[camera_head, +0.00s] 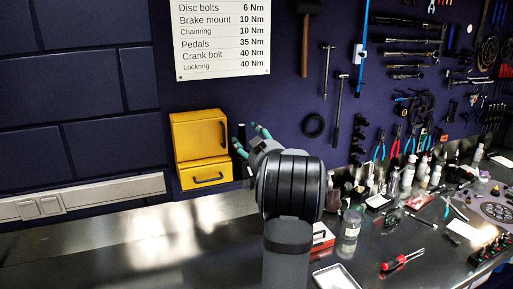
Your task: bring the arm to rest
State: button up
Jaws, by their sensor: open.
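My gripper (251,142) shows in the head view near the middle, at the end of my dark arm. Its teal-tipped fingers are apart and point up and to the left. It is open, and I see nothing held between the fingers. It appears just right of a yellow cabinet (200,137) with two black-handled fronts. I cannot tell how far the fingers are from the cabinet. My arm hides part of the bench and the wall behind it.
A metal bench (150,245) runs along the wall, clear at the left. At the right it is crowded with bottles, a clear jar (351,222), a red screwdriver (402,260) and a white-rimmed tray (334,277). Tools hang on the blue wall, including a hammer (306,40). A torque chart (222,38) hangs above.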

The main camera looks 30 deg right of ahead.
jog(key=s+a, duration=0.1)
jog(key=s, duration=0.8)
jog(key=shift+s, duration=0.4)
jog(key=shift+w+r, duration=0.1)
jog(key=w, duration=0.7)
jog(key=w+d, duration=0.1)
jog(key=w, duration=0.3)
jog(key=shift+w, duration=0.2)
notch_tip(320, 180, up, 3)
jog(key=p, duration=0.3)
jog(key=shift+w+d, duration=0.1)
jog(key=shift+w+f, duration=0.1)
jog(key=shift+f, duration=0.1)
